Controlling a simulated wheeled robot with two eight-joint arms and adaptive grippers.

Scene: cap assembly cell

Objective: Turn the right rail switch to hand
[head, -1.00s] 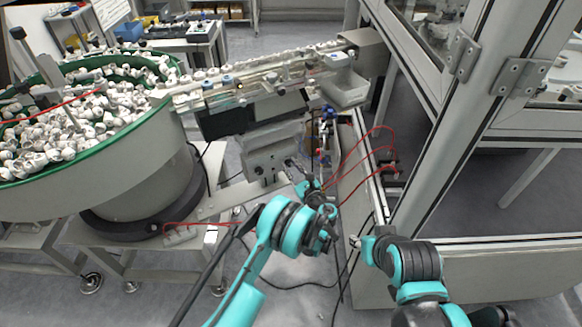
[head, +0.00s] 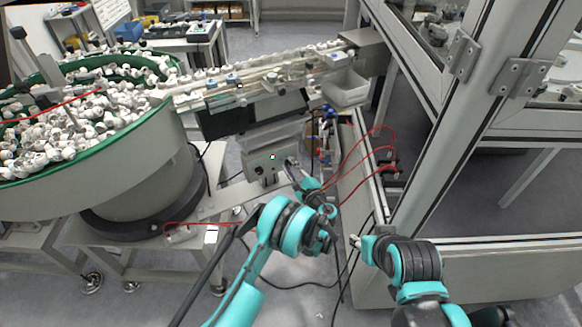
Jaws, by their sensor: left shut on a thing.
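The grey rail control box (head: 256,172) hangs under the vibrating rail, in the middle of the head view. I cannot read the switch's position. My right gripper (head: 356,240) is low and to the right, well apart from the box. Its fingers are too small to tell whether they are open.
The feeder bowl (head: 120,165) full of white caps stands at the left. The rail (head: 250,78) carries caps to the right, with a clear bin (head: 346,88) below its end. Red cables (head: 365,150) loop beside the machine frame (head: 440,140). Floor cables lie below.

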